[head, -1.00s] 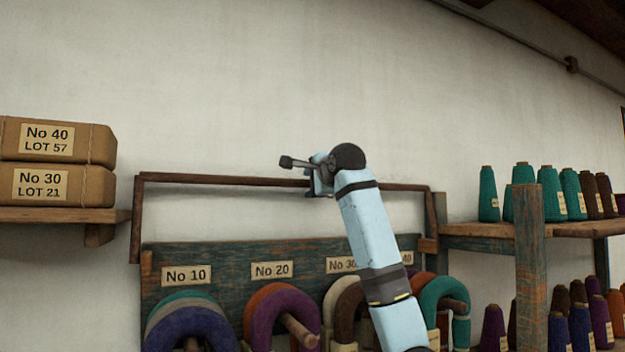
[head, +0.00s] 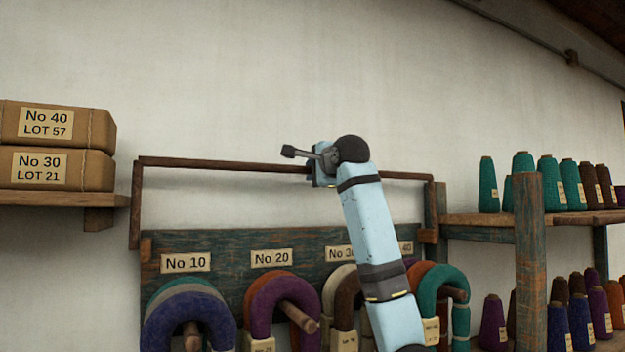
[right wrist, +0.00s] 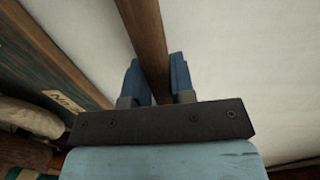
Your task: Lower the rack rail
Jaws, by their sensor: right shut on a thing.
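The rack rail (head: 225,165) is a thin dark brown wooden bar. It runs across above the yarn rack board (head: 220,240), on side arms such as the left one (head: 136,205). It stands raised in front of the pale wall. My right gripper (head: 318,178) is at the rail, right of its middle, and partly hidden by its own wrist. In the right wrist view the rail (right wrist: 145,40) passes between the blue fingers of my right gripper (right wrist: 158,82), which are shut on it. My left gripper is not in view.
Yarn hanks (head: 190,310) hang on pegs below numbered labels under the rail. Wrapped packets (head: 60,145) sit on a shelf at left. A shelf post (head: 530,250) and several yarn cones (head: 550,185) stand at right. The wall above is clear.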

